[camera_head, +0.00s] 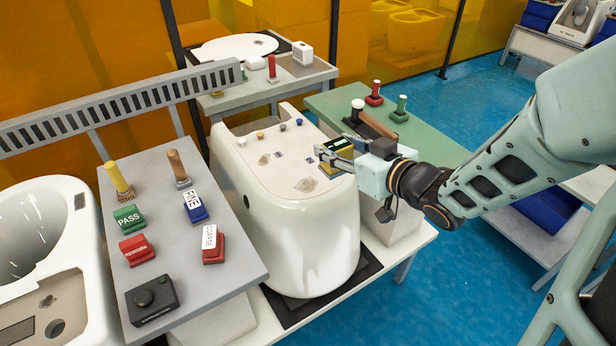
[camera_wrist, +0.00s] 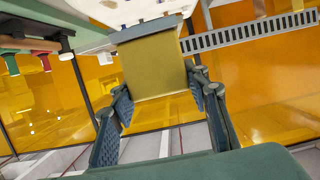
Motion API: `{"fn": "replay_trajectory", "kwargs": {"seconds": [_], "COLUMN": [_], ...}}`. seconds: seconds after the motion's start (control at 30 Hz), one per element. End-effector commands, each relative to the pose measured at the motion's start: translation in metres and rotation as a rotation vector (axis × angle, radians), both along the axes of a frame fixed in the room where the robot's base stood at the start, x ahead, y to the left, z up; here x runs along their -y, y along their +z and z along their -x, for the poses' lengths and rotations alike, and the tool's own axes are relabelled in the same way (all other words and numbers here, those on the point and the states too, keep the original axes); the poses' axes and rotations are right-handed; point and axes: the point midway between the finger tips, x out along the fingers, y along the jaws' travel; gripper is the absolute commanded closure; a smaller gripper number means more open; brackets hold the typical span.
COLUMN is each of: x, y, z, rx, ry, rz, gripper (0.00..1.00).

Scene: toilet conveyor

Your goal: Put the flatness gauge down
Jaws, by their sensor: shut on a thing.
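A grey table (camera_head: 165,235) at left holds stamps, labelled blocks and a black button box (camera_head: 152,299). A green table (camera_head: 345,103) behind my gripper holds red and green handled tools and a brown-handled one. Small coloured pieces and patches lie on the toilet body.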

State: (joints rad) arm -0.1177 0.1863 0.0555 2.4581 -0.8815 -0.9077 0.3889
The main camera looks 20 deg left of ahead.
Motion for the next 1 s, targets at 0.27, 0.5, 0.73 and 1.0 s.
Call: {"fn": "replay_trajectory", "kwargs": {"seconds": [0.27, 0.5, 0.73, 1.0], "x": [-0.046, -0.065, -0.071, -0.076], "y": [-0.041, -0.063, -0.069, -0.102], "z": [-0.022, -0.031, -0.035, -0.037], "rx": [0.002, 0.002, 0.002, 0.000], "ry": [0.000, 0.000, -0.002, -0.002], "rz": [-0.002, -0.001, -0.001, 0.000], "gripper": [0.89, 0.89, 0.89, 0.89]}}
